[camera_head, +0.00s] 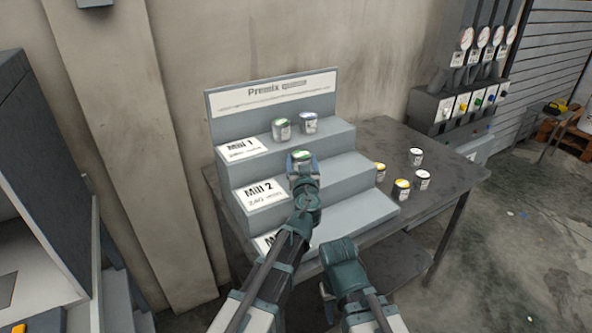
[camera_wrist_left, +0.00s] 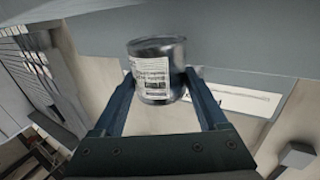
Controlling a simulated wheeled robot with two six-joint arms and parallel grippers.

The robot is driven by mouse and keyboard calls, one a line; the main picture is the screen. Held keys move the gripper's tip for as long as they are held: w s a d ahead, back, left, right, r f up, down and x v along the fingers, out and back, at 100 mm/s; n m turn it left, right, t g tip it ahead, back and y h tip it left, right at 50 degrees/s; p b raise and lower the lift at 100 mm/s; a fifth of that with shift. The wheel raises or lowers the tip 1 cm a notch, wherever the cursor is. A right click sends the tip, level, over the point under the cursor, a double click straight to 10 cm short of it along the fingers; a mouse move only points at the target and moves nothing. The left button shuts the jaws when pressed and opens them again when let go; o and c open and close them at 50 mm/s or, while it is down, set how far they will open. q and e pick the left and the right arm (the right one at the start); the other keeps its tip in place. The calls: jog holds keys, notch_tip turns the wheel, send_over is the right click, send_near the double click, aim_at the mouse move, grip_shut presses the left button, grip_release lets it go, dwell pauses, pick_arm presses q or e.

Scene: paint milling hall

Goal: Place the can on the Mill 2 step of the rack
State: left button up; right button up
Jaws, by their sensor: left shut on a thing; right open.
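The stepped grey rack (camera_head: 345,174) stands on a table, with its Mill 2 label (camera_head: 262,192) on the middle step. My left gripper (camera_head: 302,170) is at the Mill 2 step, shut on a can with a green lid (camera_head: 300,156). In the left wrist view the can (camera_wrist_left: 156,72) sits between the two fingers, its white printed label facing the camera. Whether its base touches the step cannot be told. My right gripper (camera_head: 342,252) is low, in front of the rack's bottom step, open; its fingertips are not clearly visible.
A green-lidded can (camera_head: 281,130) and a blue-lidded can (camera_head: 308,123) stand on the Mill 1 step. Several cans with yellow or white lids, including one yellow-lidded can (camera_head: 401,190), stand on the table (camera_head: 445,180) right of the rack. The right part of the Mill 2 step is clear.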

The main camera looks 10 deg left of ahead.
pick_arm(q)
notch_tip(320, 180, down, 3)
jog(key=shift+r+b, duration=0.1)
jog(key=shift+b, duration=1)
jog(key=shift+s+d+f+b, duration=0.1)
jog(key=shift+d+f+b, duration=0.1)
jog(key=shift+f+b, duration=0.2)
jog(key=shift+a+f, duration=0.1)
jog(key=shift+a, duration=0.05)
jog(key=o, duration=1.5)
